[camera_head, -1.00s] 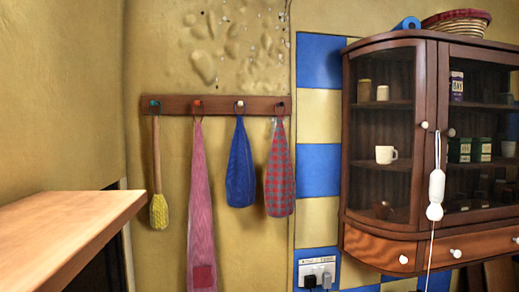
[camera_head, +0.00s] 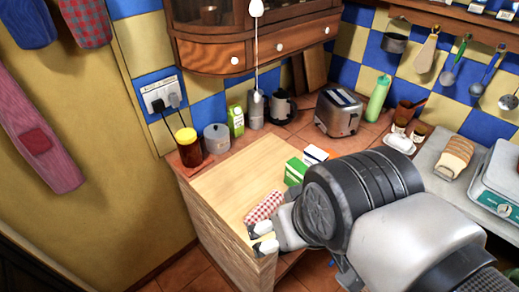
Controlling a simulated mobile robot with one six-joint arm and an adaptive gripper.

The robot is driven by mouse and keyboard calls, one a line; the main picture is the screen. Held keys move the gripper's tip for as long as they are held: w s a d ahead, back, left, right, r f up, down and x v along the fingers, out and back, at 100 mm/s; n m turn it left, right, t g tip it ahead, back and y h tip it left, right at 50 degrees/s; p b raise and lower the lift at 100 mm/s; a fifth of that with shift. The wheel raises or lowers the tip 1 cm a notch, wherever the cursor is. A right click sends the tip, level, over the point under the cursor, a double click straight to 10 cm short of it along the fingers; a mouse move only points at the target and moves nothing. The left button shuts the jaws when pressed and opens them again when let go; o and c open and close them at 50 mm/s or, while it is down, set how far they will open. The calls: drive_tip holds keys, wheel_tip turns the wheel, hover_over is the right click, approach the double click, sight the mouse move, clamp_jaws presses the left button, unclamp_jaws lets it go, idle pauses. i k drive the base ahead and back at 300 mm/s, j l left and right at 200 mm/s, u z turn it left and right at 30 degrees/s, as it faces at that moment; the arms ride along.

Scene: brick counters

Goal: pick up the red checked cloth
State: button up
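A red-and-white checked cloth (camera_head: 264,206) lies on the light wooden worktop (camera_head: 235,185), near its front right edge. My gripper (camera_head: 263,237) is at the front corner of this worktop, just in front of the cloth in the picture. Its two pale fingertips show one behind the other, and the gap between them is unclear. I cannot tell whether they touch the cloth. Another red checked cloth (camera_head: 85,18), with blue in its pattern, hangs on the wall at the top left, cut off by the frame.
A brown jar (camera_head: 188,147), grey canister (camera_head: 217,138), green carton (camera_head: 236,121) and toaster (camera_head: 338,112) stand along the back. The worktop's left and middle are clear.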

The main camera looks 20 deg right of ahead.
sight(264, 210)
drive_tip(key=z, duration=0.2)
drive_tip(key=i+j+z, duration=0.1)
drive_tip(key=z, duration=0.25)
drive_tip(key=i+j+z, duration=0.15)
drive_tip(key=z, duration=0.2)
drive_tip(key=i+j, duration=0.05)
drive_tip(key=i, duration=0.05)
